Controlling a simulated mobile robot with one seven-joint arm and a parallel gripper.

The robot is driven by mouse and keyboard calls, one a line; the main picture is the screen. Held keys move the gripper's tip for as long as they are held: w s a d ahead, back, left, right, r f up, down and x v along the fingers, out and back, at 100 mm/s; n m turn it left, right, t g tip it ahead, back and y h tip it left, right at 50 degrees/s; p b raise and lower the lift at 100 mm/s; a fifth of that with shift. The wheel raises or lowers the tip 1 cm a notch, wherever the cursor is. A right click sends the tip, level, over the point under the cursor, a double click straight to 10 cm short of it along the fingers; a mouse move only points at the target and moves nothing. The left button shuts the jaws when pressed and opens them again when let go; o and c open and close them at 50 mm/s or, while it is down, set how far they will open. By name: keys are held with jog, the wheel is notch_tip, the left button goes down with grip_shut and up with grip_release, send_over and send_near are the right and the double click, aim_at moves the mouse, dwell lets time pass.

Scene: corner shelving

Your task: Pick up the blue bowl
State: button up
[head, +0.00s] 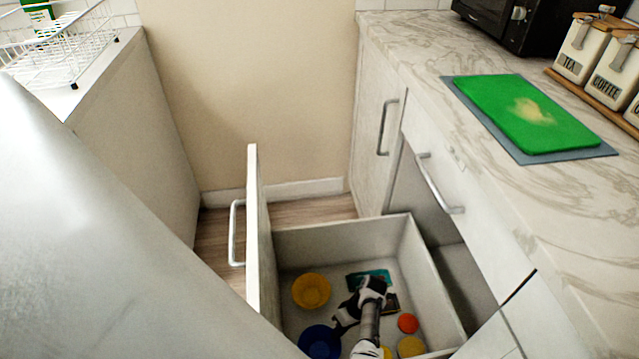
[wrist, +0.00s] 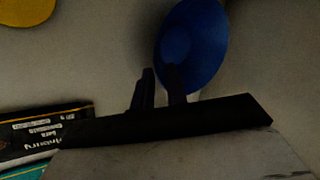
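The blue bowl (head: 320,343) is in the open drawer, at its near left in the head view. In the wrist view the blue bowl (wrist: 205,40) shows as a tilted oval at top centre. My gripper (head: 343,324) is down inside the drawer beside the bowl. In the wrist view its fingers (wrist: 160,72) are close together at the bowl's left rim, one outside the rim and one over the inside, with the rim between them. They look shut on it. The bowl's underside is hidden, and I cannot tell whether it touches the drawer floor.
The drawer (head: 345,236) also holds a yellow bowl (head: 311,291), an orange round item (head: 408,323), a yellow round item (head: 411,346) and a dark box (wrist: 45,130) with a teal item (head: 375,277). Drawer walls surround my gripper. The counter (head: 430,60) is at right.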

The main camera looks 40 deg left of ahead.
jog(key=b+x, duration=0.1)
jog(key=x, duration=0.4)
jog(key=shift+c, duration=0.4)
grip_shut()
jog(key=shift+r, duration=0.1)
